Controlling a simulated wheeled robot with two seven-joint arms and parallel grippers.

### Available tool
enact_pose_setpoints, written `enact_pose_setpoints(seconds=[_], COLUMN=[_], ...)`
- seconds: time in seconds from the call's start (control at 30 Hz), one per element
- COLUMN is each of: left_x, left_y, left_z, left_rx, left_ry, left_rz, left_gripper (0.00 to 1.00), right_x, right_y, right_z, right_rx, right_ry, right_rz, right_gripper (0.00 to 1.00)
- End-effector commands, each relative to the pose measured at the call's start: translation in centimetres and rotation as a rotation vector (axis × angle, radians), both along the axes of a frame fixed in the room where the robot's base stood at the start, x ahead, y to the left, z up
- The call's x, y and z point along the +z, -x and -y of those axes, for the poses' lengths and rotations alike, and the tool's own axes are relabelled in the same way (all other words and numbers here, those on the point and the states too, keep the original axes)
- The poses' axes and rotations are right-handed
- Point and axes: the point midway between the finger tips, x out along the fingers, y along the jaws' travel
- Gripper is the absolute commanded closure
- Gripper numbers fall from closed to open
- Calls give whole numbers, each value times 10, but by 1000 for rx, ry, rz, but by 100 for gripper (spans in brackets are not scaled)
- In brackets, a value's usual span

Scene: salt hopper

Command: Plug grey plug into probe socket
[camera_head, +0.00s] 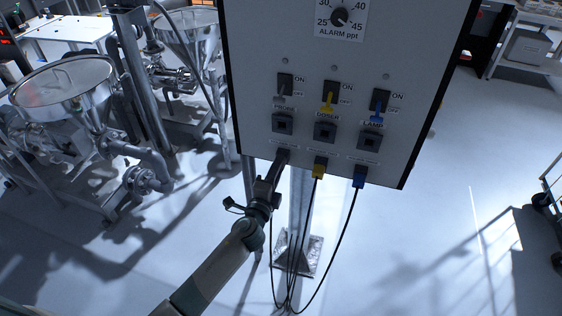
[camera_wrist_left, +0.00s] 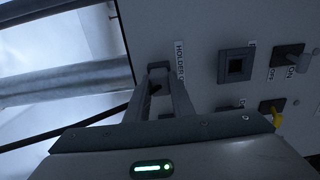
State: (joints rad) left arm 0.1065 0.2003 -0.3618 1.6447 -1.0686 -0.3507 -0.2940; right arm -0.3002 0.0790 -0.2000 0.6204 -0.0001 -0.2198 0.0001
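The probe socket (camera_head: 282,123) is a dark square socket, empty, below the PROBE switch at the panel's left. It seems to be the dark square at right of centre in the left wrist view (camera_wrist_left: 236,65). My left gripper (camera_head: 282,160) is at the panel's lower edge, just below that socket, at the leftmost holder. In the left wrist view its two fingers (camera_wrist_left: 160,85) reach up to the HOLDER label with a narrow gap between them. Something dark shows in the gap. The grey plug is not clearly visible; whether the fingers grip it is unclear.
A yellow plug (camera_head: 319,168) and a blue plug (camera_head: 359,177) sit at the panel's lower edge, with black cables hanging down. Empty sockets sit above them, labelled DOSER (camera_head: 325,131) and LAMP (camera_head: 370,140). A steel hopper (camera_head: 62,85) stands at left. The floor at right is mostly clear.

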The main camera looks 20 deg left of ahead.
Motion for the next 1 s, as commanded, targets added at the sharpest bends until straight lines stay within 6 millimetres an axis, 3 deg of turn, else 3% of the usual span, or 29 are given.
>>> enact_pose_setpoints(seconds=[0.47, 1.0], left_x=[0, 0], left_y=[2, 18], left_z=[0, -1], left_rx=[0, 0], left_ry=[0, 1], left_rz=[0, 0], left_gripper=[100, 100], right_x=[0, 2], right_y=[0, 0], right_z=[0, 1], right_rx=[0, 1], right_ry=[0, 1], right_rz=[-1, -1], right_gripper=[69, 69])
